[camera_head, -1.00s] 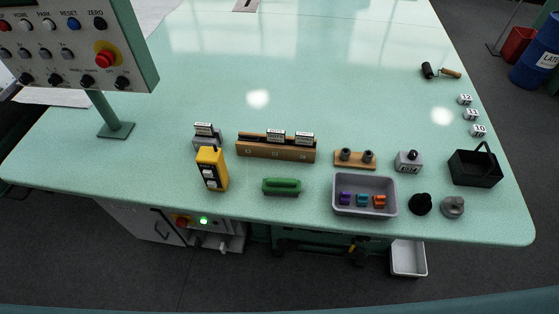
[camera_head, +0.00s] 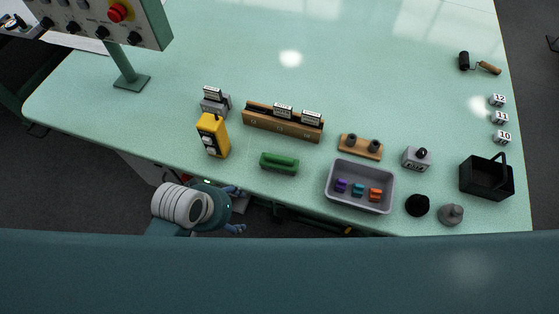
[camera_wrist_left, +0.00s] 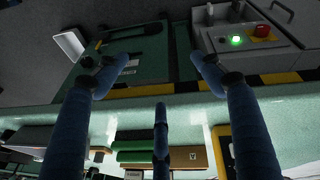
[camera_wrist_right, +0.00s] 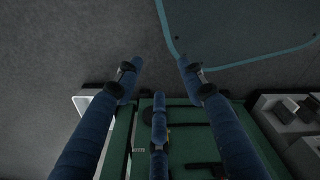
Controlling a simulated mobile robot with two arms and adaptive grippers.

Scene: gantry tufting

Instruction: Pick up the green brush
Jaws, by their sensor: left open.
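The green brush (camera_head: 279,162) lies on the pale green table near its front edge, between the yellow handset and the grey tray. My left gripper (camera_head: 238,210) is below and left of the brush in the head view, off the table's front edge, empty and apart from it. In the left wrist view the brush (camera_wrist_left: 135,150) shows beyond the fingers, partly hidden by the middle one; the fingers of the left gripper (camera_wrist_left: 157,75) are spread. My right gripper (camera_wrist_right: 159,75) shows only in its wrist view, fingers spread and empty, over floor and under-table parts.
A yellow handset (camera_head: 213,136) stands left of the brush and a wooden block with labels (camera_head: 283,124) behind it. A grey tray (camera_head: 330,190) with small coloured pieces is to the right. A control panel (camera_head: 150,22) stands at the back left. The table middle is clear.

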